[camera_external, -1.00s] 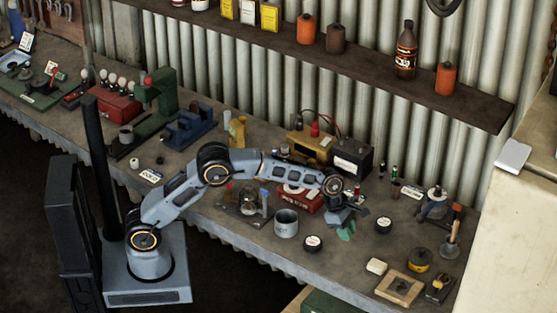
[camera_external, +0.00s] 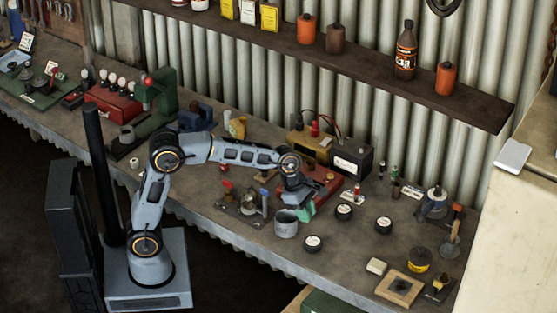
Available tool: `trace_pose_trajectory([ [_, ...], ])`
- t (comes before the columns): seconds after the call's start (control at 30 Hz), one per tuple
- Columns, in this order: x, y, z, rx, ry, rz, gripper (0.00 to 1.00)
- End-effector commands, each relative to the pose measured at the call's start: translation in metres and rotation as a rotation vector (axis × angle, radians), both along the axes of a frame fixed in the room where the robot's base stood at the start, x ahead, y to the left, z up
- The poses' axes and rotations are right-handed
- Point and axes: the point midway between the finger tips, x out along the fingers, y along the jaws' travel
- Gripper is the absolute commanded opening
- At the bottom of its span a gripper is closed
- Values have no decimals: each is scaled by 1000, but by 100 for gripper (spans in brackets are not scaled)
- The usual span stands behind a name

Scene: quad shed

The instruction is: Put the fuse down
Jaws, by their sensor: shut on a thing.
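My gripper (camera_external: 303,207) hangs low over the bench, just right of and behind the grey metal can (camera_external: 286,226) and in front of the red box (camera_external: 326,182). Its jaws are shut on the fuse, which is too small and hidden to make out. Green shows at the tips; I cannot tell whether this is finger or held thing. The gap between the tips and the bench cannot be judged. My arm and gripper partly cover the red box.
Round black-and-white tins (camera_external: 344,211) stand right of my gripper, near a small labelled card (camera_external: 352,196). A clear-domed device on a plate (camera_external: 249,203) sits left of the can. A black battery (camera_external: 352,160) stands behind. Bare bench lies around the front tin (camera_external: 313,243).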

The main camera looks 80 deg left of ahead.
Motion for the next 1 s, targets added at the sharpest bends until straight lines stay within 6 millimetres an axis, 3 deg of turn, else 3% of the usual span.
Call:
trace_pose_trajectory([
  [0.17,-4,52,20,1,-3,107,0],
  [0.27,-19,97,25,0,-1,178,0],
  [0.37,-42,141,24,-2,2,116,0],
  [0.57,-84,193,20,-5,2,-187,0],
  [0.7,-114,220,18,-6,2,-479,0],
  [1.0,-176,260,12,-6,4,-1238,0],
])
